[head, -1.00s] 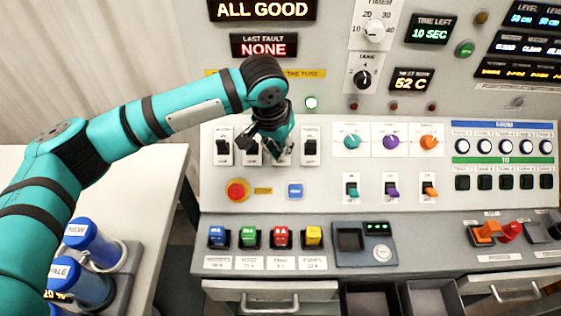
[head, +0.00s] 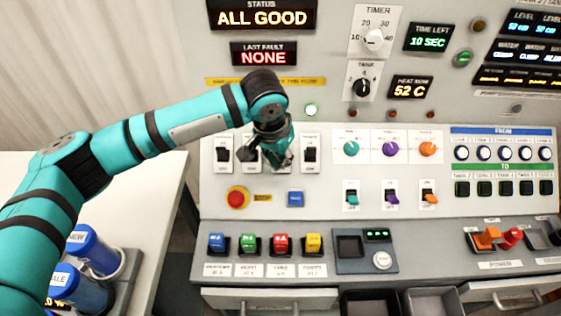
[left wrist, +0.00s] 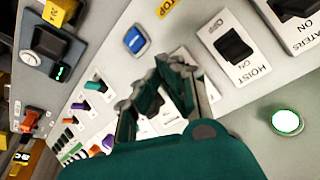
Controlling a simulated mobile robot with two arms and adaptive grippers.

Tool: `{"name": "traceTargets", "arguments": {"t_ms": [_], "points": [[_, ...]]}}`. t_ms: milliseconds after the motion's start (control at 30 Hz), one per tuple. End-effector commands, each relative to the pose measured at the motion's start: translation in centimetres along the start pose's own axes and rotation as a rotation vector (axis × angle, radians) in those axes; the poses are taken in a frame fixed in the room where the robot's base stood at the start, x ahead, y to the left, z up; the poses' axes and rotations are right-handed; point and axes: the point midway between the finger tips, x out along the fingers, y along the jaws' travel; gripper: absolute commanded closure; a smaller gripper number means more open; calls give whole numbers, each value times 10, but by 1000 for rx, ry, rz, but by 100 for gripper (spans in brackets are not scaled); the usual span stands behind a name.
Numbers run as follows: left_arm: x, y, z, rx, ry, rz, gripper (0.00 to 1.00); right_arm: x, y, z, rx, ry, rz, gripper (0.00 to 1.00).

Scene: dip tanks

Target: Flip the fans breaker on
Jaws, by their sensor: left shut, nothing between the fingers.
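The fans breaker, third in the row of black rocker breakers, is mostly hidden behind my left gripper (head: 279,160). In the left wrist view a strip of its white plate (left wrist: 206,98) shows beside the fingers; its rocker position cannot be told. My left gripper is shut and empty, its fingers (left wrist: 150,95) close to the panel; I cannot tell whether they touch it. The hoist breaker (left wrist: 235,46), with OFF and ON marks, is next to it. The pumps breaker (head: 310,154) is just right of the gripper in the head view. My right gripper is not in view.
The heaters breaker (head: 222,154) is at the row's left end. A red stop button (head: 237,198) and a blue button (head: 295,199) sit below. Coloured fuses (head: 249,243) line the lower ledge. A lit green lamp (head: 311,110) is above the breakers.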

Motion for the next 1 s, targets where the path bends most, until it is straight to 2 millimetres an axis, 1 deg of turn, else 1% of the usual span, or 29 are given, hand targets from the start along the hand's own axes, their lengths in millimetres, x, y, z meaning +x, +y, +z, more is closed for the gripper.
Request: {"name": "traceTargets", "arguments": {"t_ms": [200, 567, 1000], "points": [[0, 0, 0, 0, 0, 0, 100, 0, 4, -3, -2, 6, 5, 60], [0, 0, 0, 0, 0, 0, 100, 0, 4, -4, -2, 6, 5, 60], [12, 0, 3, 0, -1, 0, 100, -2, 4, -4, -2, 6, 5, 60]]}}
